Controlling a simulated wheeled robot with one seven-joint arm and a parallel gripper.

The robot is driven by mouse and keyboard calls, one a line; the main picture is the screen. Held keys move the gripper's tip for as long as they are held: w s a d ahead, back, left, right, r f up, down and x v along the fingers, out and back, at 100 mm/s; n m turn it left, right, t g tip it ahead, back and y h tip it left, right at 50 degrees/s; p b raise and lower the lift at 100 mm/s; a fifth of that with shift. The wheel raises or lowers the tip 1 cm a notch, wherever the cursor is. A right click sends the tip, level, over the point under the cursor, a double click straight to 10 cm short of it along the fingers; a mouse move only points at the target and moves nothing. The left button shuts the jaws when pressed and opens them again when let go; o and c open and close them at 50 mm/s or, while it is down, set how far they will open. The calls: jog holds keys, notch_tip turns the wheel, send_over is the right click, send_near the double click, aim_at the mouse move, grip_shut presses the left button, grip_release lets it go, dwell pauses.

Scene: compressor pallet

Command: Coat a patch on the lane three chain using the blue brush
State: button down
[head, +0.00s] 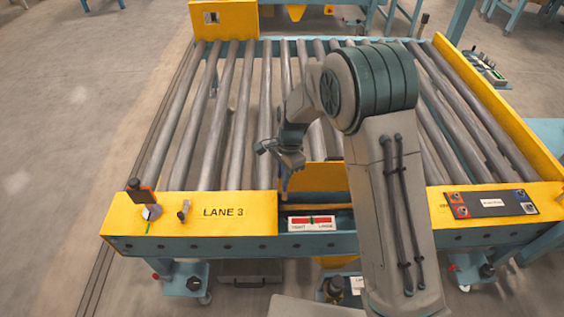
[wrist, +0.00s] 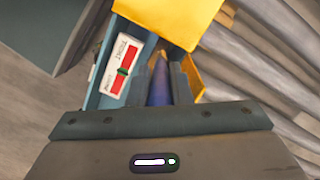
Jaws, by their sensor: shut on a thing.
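My gripper (head: 284,158) is shut on the blue brush (wrist: 160,88). In the wrist view the blue handle lies between the two fingers, with a tan tip beyond them. In the head view the brush (head: 285,182) points down at the left end of an opening in the yellow front rail, beside the LANE 3 label (head: 223,212). A yellow flap (head: 324,176) stands up behind this opening. The lane three chain is not clearly visible; a dark recess with a brownish strip (head: 322,207) shows there. I cannot tell whether the brush touches anything.
A red and white TIGHT/LOOSE gauge (head: 312,223) sits below the opening and shows in the wrist view (wrist: 123,66). Grey rollers (head: 240,120) lie behind the rail. A knob (head: 151,212) stands at the left, and a control panel (head: 491,203) is at the right.

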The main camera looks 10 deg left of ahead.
aim_at(283, 190)
notch_tip(283, 190, up, 3)
jog(key=shift+r+p, duration=0.1)
jog(key=shift+p, duration=0.8)
jog(key=shift+r+p, duration=0.3)
jog(key=shift+p, duration=1.15)
jog(key=shift+s+p, duration=0.1)
jog(key=shift+p, duration=0.9)
